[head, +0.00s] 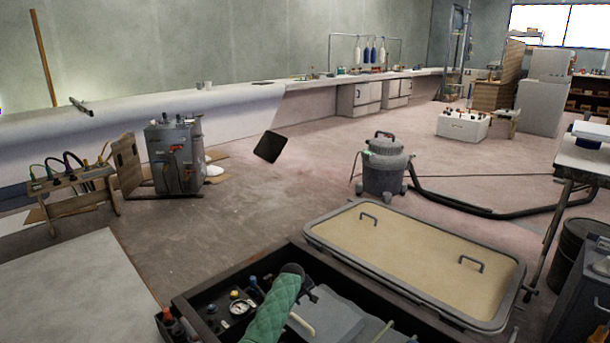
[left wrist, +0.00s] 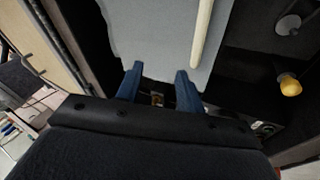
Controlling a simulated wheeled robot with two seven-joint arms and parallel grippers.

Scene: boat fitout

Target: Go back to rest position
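My left gripper (head: 311,296) is small and dark in the head view, low over the open dark compartment (head: 185,299). In the left wrist view its two blue fingers (left wrist: 160,88) stand apart with nothing held between them. They point toward a grey block (left wrist: 150,35) in the compartment, with a cream rod (left wrist: 201,30) lying across it. I cannot tell from these frames whether the fingertips touch anything. The cream rod also shows in the head view (head: 301,324). My right gripper is in neither view.
A beige hatch lid (head: 400,250) with two handles lies beside the compartment. A gauge (head: 240,306) and a yellow-capped part (left wrist: 289,86) are inside it. A pale flat surface (head: 75,295) is at left. A vacuum (head: 385,168) and a dark square panel (head: 270,146) are beyond, with open floor between.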

